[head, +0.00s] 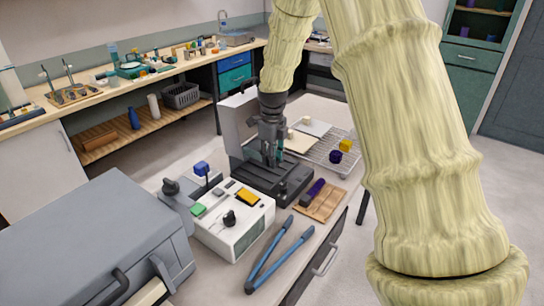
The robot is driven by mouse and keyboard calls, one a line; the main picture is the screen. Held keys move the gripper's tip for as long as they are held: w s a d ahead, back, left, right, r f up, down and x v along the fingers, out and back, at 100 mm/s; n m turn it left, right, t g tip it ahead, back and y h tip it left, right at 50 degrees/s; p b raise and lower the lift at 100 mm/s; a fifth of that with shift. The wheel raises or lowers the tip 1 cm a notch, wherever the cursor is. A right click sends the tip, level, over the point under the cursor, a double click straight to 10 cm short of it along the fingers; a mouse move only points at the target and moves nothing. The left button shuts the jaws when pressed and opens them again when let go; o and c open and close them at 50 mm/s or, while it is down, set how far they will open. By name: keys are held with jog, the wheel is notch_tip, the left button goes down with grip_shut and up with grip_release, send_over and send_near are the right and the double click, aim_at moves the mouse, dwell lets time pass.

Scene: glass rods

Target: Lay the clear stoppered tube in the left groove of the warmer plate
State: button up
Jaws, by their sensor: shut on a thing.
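My gripper (270,160) points down over the dark warmer plate (296,190) in the head view. Its fingers are closed on the clear stoppered tube, which is too small and see-through to make out well. The gripper hides part of the plate, and I cannot tell the grooves apart from here. I cannot tell whether the tube touches the plate.
A white control box (236,225) with a black knob stands in front of the plate. A wire rack (326,154) is behind right. A large grey case (90,240) fills the lower left.

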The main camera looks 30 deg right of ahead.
aim_at(272, 177)
notch_tip(272, 177, down, 3)
jog(key=shift+w+r+b, duration=0.15)
jog(key=shift+b, duration=0.6)
jog(key=shift+f, duration=0.95)
jog(key=shift+f+p, duration=0.2)
jog(key=shift+p, duration=0.15)
jog(key=o, duration=1.1)
notch_tip(272, 177, up, 12)
jog(key=shift+f, duration=0.1)
